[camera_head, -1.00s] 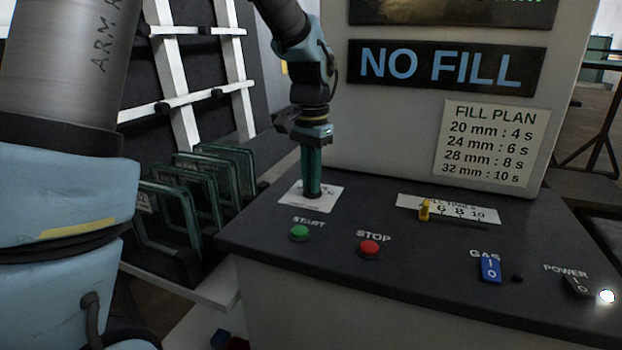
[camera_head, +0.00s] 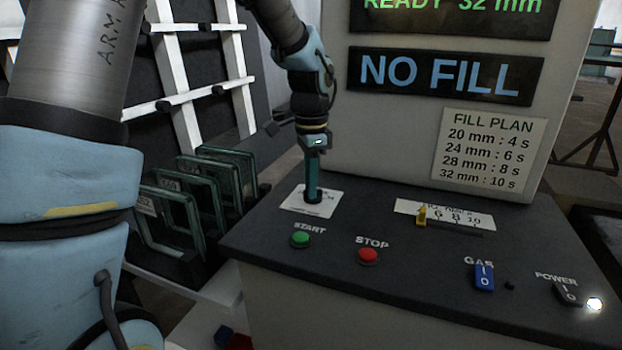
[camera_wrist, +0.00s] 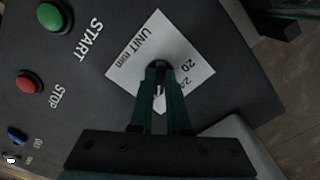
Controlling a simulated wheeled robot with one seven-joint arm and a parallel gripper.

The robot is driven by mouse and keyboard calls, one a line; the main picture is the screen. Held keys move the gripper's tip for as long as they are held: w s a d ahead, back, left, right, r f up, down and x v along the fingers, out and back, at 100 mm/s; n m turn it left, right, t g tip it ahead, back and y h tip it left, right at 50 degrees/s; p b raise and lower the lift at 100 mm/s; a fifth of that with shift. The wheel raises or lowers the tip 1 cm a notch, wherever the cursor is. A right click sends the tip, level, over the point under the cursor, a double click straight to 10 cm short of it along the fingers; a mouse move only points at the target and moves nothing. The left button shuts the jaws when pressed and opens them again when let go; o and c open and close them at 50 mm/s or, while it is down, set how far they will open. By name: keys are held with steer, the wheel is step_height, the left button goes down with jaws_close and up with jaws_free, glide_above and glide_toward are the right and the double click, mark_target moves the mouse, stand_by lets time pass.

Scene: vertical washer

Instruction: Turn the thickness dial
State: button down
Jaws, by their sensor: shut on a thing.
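The thickness dial sits on a white label (camera_head: 327,207) at the left of the dark console top; the label also shows in the wrist view (camera_wrist: 199,73), with "UNIT mm", "20" and part of another number readable. My gripper (camera_head: 313,197) points straight down onto the dial and is shut on it. In the wrist view the green fingers (camera_wrist: 160,72) close over the dark knob, with a small white pointer shape between them. The fingers hide most of the dial. The display (camera_head: 455,10) above reads "READY 32 mm".
A green START button (camera_head: 300,240) and a red STOP button (camera_head: 368,256) lie in front of the dial. A yellow slider (camera_head: 421,214), a blue GAS switch (camera_head: 484,277) and a POWER switch (camera_head: 568,293) are to the right. Framed glass units (camera_head: 180,213) stand to the left.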

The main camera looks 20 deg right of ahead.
steer(key=shift+r+m+p, duration=0.1)
steer(key=shift+m+p, duration=0.2)
steer(key=shift+m, duration=0.4)
steer(key=shift+d, duration=0.1)
steer(key=c, duration=0.9)
jaws_free()
step_height(320, 180, up, 11)
steer(key=shift+f+b, duration=0.15)
steer(key=shift+b, duration=0.55)
